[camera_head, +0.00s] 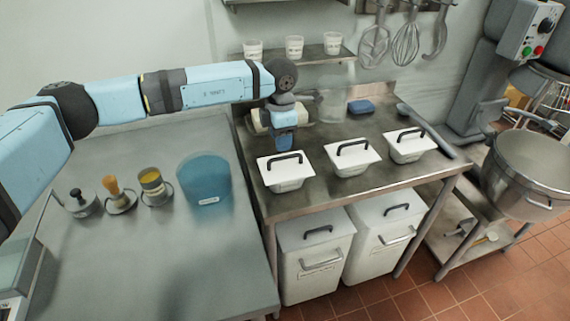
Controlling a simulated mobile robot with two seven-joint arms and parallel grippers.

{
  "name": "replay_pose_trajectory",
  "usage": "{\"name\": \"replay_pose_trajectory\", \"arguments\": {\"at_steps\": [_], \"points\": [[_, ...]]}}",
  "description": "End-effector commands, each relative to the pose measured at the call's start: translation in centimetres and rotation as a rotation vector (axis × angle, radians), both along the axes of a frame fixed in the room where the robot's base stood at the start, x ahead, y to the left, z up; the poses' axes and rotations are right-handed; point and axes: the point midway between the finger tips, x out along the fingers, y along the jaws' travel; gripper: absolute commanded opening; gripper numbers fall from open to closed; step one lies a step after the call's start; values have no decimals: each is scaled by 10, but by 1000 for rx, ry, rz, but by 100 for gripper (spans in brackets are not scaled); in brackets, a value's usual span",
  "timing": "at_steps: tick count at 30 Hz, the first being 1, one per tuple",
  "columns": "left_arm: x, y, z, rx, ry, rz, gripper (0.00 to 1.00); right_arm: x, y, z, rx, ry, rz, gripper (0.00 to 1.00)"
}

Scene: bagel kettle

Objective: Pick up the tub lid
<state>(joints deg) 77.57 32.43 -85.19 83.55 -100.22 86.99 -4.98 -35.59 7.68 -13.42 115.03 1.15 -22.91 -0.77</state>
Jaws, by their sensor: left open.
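Three small white tubs stand in a row on the steel table, each with a white lid and a black arched handle: the left lid (268,176), the middle lid (366,156) and the right lid (425,147). Which one is the tub lid of the task, I cannot tell. My right gripper is not in view.
White bins (316,265) stand below. A large kettle (530,165) is at right.

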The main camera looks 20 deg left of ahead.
Motion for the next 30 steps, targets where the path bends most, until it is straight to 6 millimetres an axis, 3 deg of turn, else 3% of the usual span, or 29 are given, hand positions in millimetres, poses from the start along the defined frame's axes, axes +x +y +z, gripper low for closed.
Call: {"name": "replay_pose_trajectory", "arguments": {"at_steps": [3,11,19,26,27,30], "points": [[0,0,-15,0,1,0,40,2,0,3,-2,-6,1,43],[2,-4,-29,-1,2,-1,40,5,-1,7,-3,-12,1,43],[6,-9,-67,0,2,1,40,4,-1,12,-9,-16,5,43],[7,-9,-72,-1,-1,0,40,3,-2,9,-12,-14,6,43],[7,-9,-72,-1,-1,0,38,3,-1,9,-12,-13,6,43],[7,-9,-72,-1,-1,0,15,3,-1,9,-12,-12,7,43]]}}
